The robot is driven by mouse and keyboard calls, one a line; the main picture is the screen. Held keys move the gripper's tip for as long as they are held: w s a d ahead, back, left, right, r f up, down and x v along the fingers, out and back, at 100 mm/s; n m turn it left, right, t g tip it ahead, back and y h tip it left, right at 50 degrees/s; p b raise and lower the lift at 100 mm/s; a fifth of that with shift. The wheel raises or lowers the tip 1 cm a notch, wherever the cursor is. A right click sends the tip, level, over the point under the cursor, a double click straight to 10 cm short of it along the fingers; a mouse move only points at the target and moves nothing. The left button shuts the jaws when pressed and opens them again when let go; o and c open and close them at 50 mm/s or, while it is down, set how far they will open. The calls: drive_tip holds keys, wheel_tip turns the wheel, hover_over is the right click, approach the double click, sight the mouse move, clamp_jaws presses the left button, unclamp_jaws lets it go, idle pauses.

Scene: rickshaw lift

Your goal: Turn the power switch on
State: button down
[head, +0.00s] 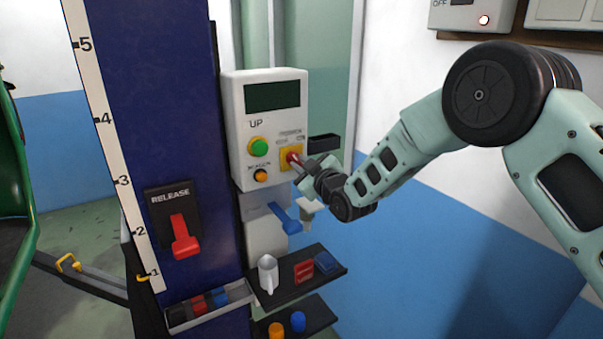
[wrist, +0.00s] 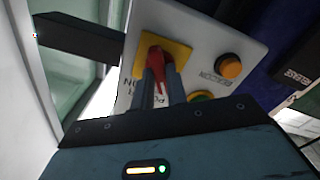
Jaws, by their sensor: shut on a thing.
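The power switch is a red knob (head: 292,157) on a yellow plate, low on the right of the white control box (head: 237,92). In the wrist view the red knob (wrist: 157,58) stands out from its yellow plate (wrist: 178,53). My gripper (head: 299,165) reaches in from the right. In the wrist view my gripper's two dark fingers (wrist: 161,82) are shut on the red knob, one on each side. The fingers hide part of the knob and the lettering near it, so I cannot read its position.
A green button (head: 259,147) and an orange button (head: 260,175) sit left of the switch. A blue lever (head: 286,218) hangs below, above a dark shelf (head: 335,268) with small items. A red release lever (head: 185,238) is on the blue column. A black holder (head: 324,142) juts out right of the box.

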drive_tip(key=m+b, duration=0.4)
drive_tip(key=b, duration=0.2)
drive_tip(key=m+b, duration=0.4)
drive_tip(key=b, duration=0.2)
drive_tip(key=m+b, duration=0.4)
drive_tip(key=b, duration=0.2)
drive_tip(key=shift+f, duration=0.25)
drive_tip(key=shift+r+m+b, duration=0.15)
drive_tip(key=shift+m+b, duration=0.85)
drive_tip(key=shift+m, duration=0.2)
drive_tip(key=shift+r, duration=0.1)
drive_tip(key=c, duration=1.4)
unclamp_jaws()
drive_tip(key=shift+s+d, duration=0.1)
drive_tip(key=shift+s, duration=0.05)
